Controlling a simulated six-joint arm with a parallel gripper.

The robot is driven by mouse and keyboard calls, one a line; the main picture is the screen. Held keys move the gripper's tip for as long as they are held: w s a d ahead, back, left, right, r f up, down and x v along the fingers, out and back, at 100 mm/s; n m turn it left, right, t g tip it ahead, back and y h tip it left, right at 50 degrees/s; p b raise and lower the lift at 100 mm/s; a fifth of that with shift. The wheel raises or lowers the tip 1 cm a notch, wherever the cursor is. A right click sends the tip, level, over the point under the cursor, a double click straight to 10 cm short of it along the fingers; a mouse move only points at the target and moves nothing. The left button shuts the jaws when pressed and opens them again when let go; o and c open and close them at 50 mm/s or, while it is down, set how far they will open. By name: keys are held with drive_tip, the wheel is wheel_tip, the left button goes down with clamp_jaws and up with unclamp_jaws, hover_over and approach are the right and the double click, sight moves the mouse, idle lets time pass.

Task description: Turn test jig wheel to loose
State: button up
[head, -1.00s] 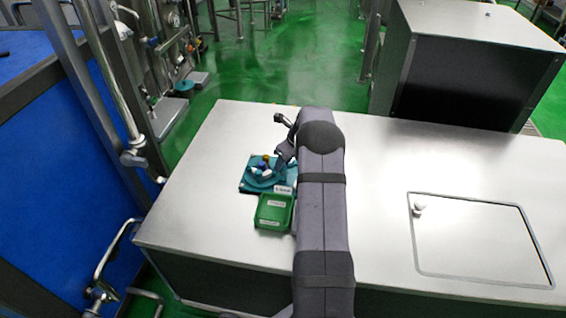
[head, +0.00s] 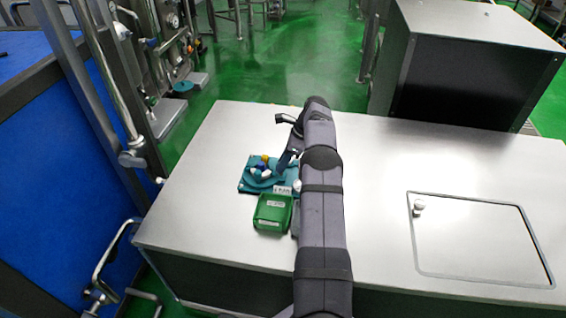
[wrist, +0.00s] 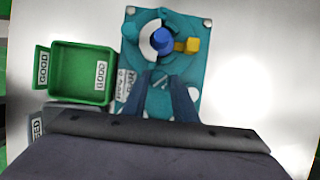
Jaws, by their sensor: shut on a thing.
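The test jig is a teal plate (wrist: 128,62) with a round wheel (wrist: 143,46) on it, and it also shows on the steel bench in the head view (head: 248,187). The wheel has a white arc, a blue post (wrist: 162,40) in its middle and a yellow block (wrist: 190,45) at its right. The exact contact is hard to see between the fingers. In the head view my arm partly hides the gripper.
A green tray (wrist: 58,82) with GOOD labels stands beside the jig, also in the head view (head: 258,222). A grey labelled item (wrist: 38,125) is partly hidden below it in the wrist view. Bare steel bench (head: 375,195) lies to the right, with a framed panel (head: 480,240) further along.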

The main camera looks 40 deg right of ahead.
idle(0.4)
drive_tip(key=o, duration=1)
drive_tip(key=shift+o, duration=0.2)
drive_tip(key=b+v, duration=0.1)
drive_tip(key=v, duration=0.6)
drive_tip(key=shift+r, duration=0.15)
